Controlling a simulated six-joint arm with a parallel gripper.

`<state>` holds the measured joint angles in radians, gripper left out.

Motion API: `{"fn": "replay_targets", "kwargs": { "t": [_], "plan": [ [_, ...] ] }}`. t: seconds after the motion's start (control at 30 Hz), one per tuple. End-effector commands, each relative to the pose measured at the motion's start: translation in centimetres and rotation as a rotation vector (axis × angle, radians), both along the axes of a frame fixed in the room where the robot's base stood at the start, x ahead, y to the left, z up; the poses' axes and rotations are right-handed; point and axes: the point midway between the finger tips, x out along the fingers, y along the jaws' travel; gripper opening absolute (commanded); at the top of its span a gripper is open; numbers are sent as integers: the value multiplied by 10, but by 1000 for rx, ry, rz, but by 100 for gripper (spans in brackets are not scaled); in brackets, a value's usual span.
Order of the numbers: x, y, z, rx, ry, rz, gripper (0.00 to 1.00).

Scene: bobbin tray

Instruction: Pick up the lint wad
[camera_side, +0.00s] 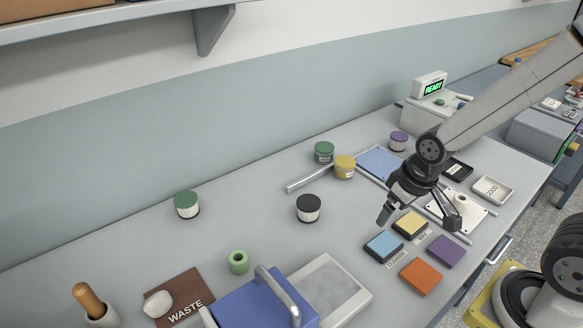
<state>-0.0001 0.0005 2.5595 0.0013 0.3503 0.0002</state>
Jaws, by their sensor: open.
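The lint wad (157,303) looks like a small off-white rounded lump. It lies on the left part of a brown mat marked WASTE (190,288), near the bottom left of the side view. My gripper (416,226) is at the right of the view, far from the wad. Its two fingers are spread apart with nothing between them. It hangs above the bench near the coloured square pads.
A blue box with a grey handle (248,306) stands right of the mat, and a green ring (238,262) lies behind it. A pot with a wooden handle (98,309) is left of the mat. Several lidded jars stand further back. Mid-bench has free room.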

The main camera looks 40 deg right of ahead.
Motion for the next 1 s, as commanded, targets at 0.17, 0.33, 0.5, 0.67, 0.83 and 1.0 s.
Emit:
{"fn": "replay_targets", "kwargs": {
  "t": [0.17,0.33,0.5,0.67,0.83,1.0],
  "plan": [
    [5,6,-2,26,15,-34,100],
    [19,23,-7,99,61,-135,100],
    [40,56,-17,215,142,-294,100],
    [62,95,-27,341,234,-457,100],
    [84,140,-39,474,343,-623,100],
    [104,188,-50,605,461,-780,100]
  ]
}}
